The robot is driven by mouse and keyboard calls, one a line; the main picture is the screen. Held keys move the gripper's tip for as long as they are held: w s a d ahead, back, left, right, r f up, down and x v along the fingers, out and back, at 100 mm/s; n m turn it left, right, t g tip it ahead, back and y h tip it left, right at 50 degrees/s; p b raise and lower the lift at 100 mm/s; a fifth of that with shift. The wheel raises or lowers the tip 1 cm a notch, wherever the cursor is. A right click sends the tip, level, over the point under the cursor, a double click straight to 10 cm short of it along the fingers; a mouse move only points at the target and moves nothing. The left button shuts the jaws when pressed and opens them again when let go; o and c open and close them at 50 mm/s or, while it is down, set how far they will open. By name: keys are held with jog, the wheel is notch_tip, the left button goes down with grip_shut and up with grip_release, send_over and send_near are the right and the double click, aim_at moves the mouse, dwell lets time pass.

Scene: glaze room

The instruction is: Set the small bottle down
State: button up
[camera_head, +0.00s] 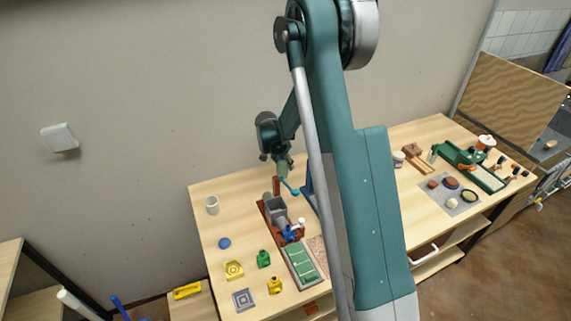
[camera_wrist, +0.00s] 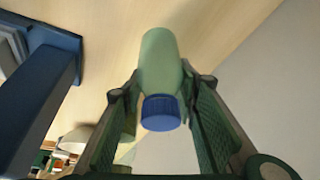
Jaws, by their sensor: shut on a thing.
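The small bottle is pale green with a blue cap; it shows in the wrist view (camera_wrist: 161,68) between my fingers, with its cap toward the palm and its body pointing away. My gripper (camera_wrist: 160,95) is shut on it. In the head view my gripper (camera_head: 279,157) is over the back of the light wooden table (camera_head: 212,238), left of my big arm link. The bottle is small and hard to make out there. I cannot tell whether its base touches the table.
A blue upright frame (camera_wrist: 45,95) stands close on the left in the wrist view. A white cup (camera_head: 212,205) stands to the left, with bare table between.

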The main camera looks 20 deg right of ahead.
aim_at(279, 165)
jog(key=shift+f, duration=0.15)
jog(key=o, duration=0.9)
jog(key=shift+r, duration=0.25)
jog(key=shift+v, duration=5.95)
jog(key=shift+s, duration=0.1)
